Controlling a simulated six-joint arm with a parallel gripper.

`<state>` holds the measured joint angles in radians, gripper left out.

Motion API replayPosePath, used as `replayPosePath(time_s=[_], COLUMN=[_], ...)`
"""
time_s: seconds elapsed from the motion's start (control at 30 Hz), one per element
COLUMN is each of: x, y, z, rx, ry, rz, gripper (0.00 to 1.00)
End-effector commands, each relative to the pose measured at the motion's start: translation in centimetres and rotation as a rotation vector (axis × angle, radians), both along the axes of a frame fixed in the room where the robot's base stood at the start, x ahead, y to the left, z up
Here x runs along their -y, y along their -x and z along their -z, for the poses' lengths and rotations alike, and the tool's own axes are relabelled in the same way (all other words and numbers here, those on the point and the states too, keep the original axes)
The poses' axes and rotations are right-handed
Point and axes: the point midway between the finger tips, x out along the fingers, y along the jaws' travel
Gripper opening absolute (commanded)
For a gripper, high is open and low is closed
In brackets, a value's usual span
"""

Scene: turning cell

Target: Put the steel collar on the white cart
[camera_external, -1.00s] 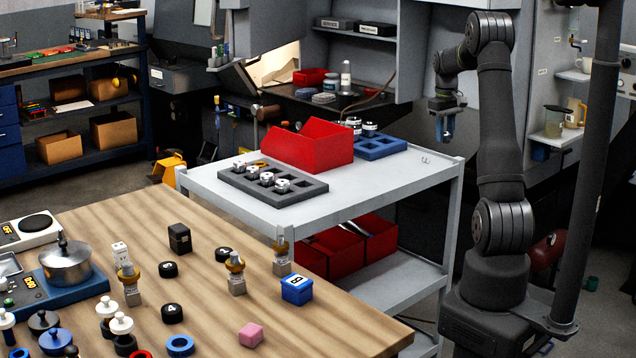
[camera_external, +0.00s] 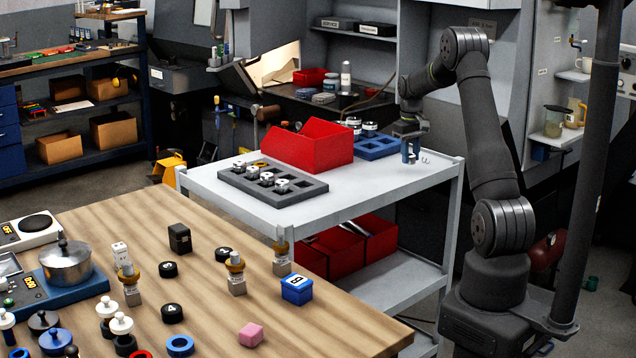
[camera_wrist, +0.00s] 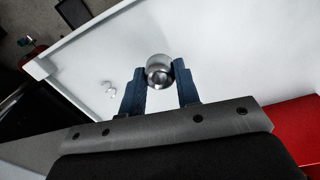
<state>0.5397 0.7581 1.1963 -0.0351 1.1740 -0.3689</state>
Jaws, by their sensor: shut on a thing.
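The steel collar (camera_wrist: 159,71) is a small, shiny round ring between my fingertips in the wrist view. My gripper (camera_wrist: 160,78) is shut on it, with a blue finger on each side. In the external view my gripper (camera_external: 410,157) points down over the right end of the white cart (camera_external: 380,182), close above its top. The collar is too small to make out there. The cart's pale top (camera_wrist: 225,40) fills much of the wrist view behind the collar. I cannot tell whether the collar touches the top.
A small shiny item (camera_wrist: 108,88) lies on the cart near its edge. A red bin (camera_external: 312,147), a blue tray (camera_external: 380,149) and a dark grey tray (camera_external: 305,194) also stand on the cart. The cart's front right top is clear.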

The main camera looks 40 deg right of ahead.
Motion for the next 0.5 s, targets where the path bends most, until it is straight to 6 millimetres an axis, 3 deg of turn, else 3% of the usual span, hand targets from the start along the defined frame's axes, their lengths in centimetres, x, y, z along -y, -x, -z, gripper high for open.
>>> replayPosePath(time_s=[0.17, 0.5], x=[0.0, 0.0], y=[0.1, 0.0], z=[2.6, 2.9], rx=[-0.002, -0.001], ry=[-0.001, 0.000], rz=[0.000, 0.000], gripper=[0.05, 0.05])
